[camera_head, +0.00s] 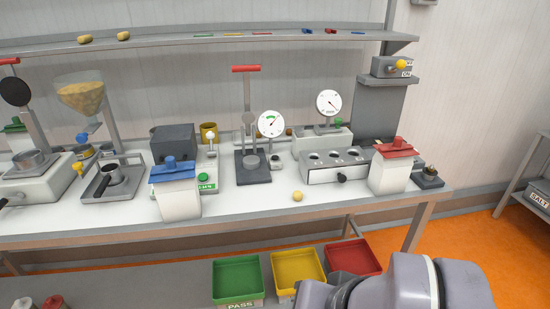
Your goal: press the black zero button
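I cannot single out a black button marked zero in this view; any such label is too small to read. A round black knob (341,178) sticks out from the front of a grey box with several holes in its top (318,174). A dial gauge with a white face and green mark (270,123) stands left of that box, its base on the bench. A second white dial (329,102) stands behind the box. My gripper is out of view; only grey links of my arm show at the bottom right, in front of the bench.
The white bench (250,208) also holds a blue-lidded container (178,197), a red-lidded container (391,172) and a red-handled press (252,165). Green (237,281), yellow (297,270) and red (352,257) trays sit below. A shelf (200,41) crosses above. Orange floor is clear at right.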

